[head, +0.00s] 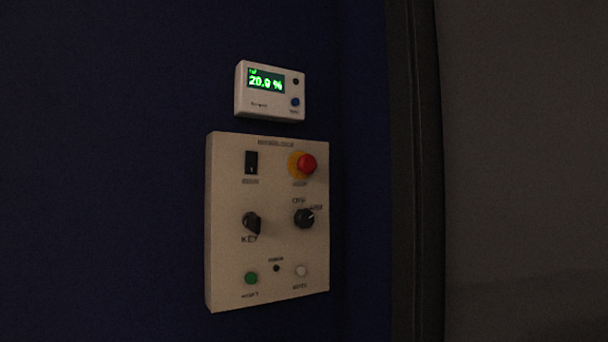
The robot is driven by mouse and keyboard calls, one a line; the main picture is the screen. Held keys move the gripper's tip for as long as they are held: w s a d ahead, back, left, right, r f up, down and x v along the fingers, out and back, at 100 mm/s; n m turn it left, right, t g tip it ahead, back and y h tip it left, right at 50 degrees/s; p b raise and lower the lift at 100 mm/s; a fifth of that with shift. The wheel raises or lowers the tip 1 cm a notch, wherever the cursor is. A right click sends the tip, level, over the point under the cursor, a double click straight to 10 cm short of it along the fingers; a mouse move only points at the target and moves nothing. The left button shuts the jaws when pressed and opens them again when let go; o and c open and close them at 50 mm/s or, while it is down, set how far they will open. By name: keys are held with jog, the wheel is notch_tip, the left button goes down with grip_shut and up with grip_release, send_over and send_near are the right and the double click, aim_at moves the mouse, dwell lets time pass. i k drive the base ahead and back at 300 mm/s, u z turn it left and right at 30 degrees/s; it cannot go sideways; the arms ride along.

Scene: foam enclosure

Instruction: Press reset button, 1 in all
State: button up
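A beige control panel (228,235) is fixed to the dark blue wall. At its lower left is a green round button (251,278), and at its lower right a white round button (301,271). Each has a small label under it, too blurred to read surely, so I cannot tell for certain which is the reset button. A small dark dot (277,268) sits between them. My gripper is not in view.
The panel also carries a black rocker switch (251,162), a red mushroom button (307,163), a key switch (252,223) and a black rotary knob (304,219). A dark vertical post (415,170) stands to the right.

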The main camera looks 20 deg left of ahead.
aim_at(251, 279)
jog(key=u, duration=1.35)
